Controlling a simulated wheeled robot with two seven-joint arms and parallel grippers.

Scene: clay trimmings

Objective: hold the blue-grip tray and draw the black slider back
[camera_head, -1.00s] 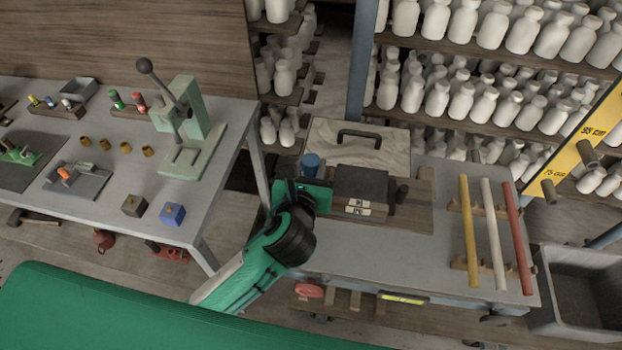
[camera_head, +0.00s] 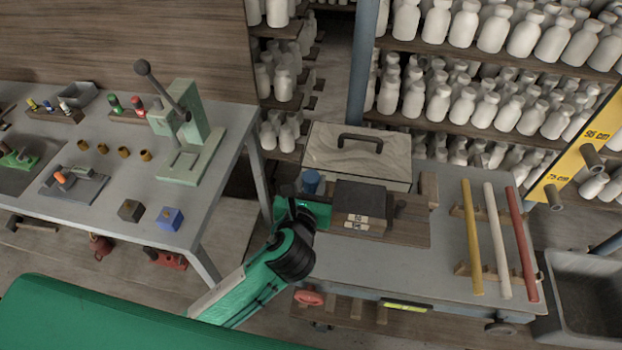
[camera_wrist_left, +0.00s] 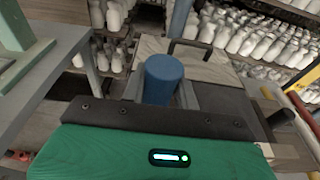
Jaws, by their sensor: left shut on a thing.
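The blue grip (camera_head: 311,182) is an upright blue cylinder at the left end of the tray, a wooden board (camera_head: 415,230) on the grey bench. My left gripper (camera_head: 308,200) is at this end, shut on the grip. In the left wrist view the blue grip (camera_wrist_left: 160,80) stands between my two fingers. The black slider (camera_head: 360,198) is a dark block on the board, right of the grip, with pale labels on its front. A dark knob (camera_head: 400,208) stands at its right. My fingertips are partly hidden in the head view. My right gripper is not in view.
A pale case (camera_head: 385,168) with a dark handle stands behind the board. Yellow, white and red rods (camera_head: 473,240) lie on wooden rests to the right. A green press (camera_head: 190,140) stands on the left table. A grey sink (camera_head: 590,290) is at the right.

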